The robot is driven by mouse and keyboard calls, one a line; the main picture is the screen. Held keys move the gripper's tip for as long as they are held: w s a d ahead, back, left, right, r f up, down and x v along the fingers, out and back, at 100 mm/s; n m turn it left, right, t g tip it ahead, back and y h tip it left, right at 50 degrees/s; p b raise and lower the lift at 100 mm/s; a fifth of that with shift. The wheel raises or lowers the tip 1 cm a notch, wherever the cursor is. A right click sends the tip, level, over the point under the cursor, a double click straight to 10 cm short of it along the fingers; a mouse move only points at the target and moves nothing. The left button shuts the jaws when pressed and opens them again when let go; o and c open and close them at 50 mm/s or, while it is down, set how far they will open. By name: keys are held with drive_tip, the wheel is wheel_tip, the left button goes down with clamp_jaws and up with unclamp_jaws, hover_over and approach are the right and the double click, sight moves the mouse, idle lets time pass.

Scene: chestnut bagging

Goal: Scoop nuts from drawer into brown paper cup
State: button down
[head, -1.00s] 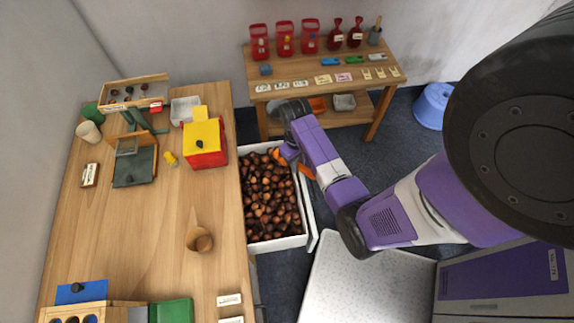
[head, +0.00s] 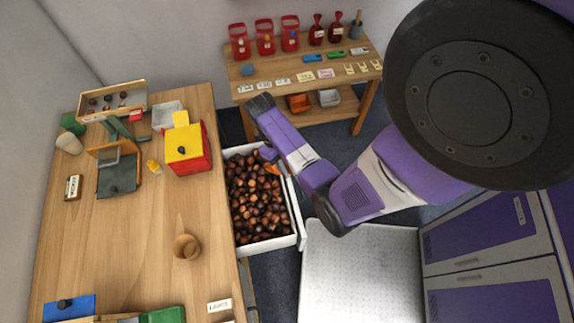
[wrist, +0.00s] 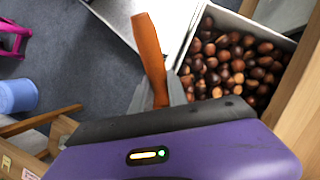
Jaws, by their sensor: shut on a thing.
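The white drawer (head: 264,247) is pulled out from the wooden table and is full of brown nuts (head: 258,205). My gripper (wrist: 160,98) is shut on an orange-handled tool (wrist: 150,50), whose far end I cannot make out. In the head view, my gripper (head: 270,160) is at the drawer's far right corner, largely hidden by my arm. I cannot tell whether the tool touches the nuts. A brown cone-shaped cup (head: 186,247) stands on the table, left of the drawer.
A red and yellow box (head: 188,150), a dark green scale-like device (head: 118,175) and a pale cup (head: 69,143) stand on the table. A shelf table (head: 300,85) with red containers is at the back. A pale speckled surface (head: 360,275) lies right of the drawer.

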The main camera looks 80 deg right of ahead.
drive_tip(key=f, duration=0.3)
drive_tip(key=shift+w+d+f+g, duration=0.2)
drive_tip(key=shift+g, duration=0.1)
drive_tip(key=f+b, duration=0.1)
drive_tip(key=w+f+b, duration=0.1)
drive_tip(key=f, duration=0.1)
drive_tip(key=d+f+b, duration=0.1)
drive_tip(key=shift+w+f, duration=0.15)
drive_tip(key=shift+w, duration=0.05)
wheel_tip(320, 180, down, 4)
drive_tip(key=w+d+t+b, duration=0.2)
drive_tip(key=w+b, duration=0.1)
drive_tip(key=b, duration=0.2)
drive_tip(key=r+t+h+p, duration=0.1)
drive_tip(key=p, duration=0.1)
drive_tip(key=r+t+h+p, duration=0.1)
drive_tip(key=r+p, duration=0.1)
drive_tip(key=p, duration=0.1)
drive_tip(key=r+t+h+p, duration=0.1)
drive_tip(key=r+p, duration=0.1)
drive_tip(key=shift+w+d+t+h+p, duration=0.25)
drive_tip(key=shift+w+t+h+p, duration=0.05)
drive_tip(key=shift+t+p, duration=0.1)
drive_tip(key=shift+s+a+r, duration=0.15)
drive_tip(key=shift+s+r, duration=0.05)
drive_tip(key=shift+r, duration=0.55)
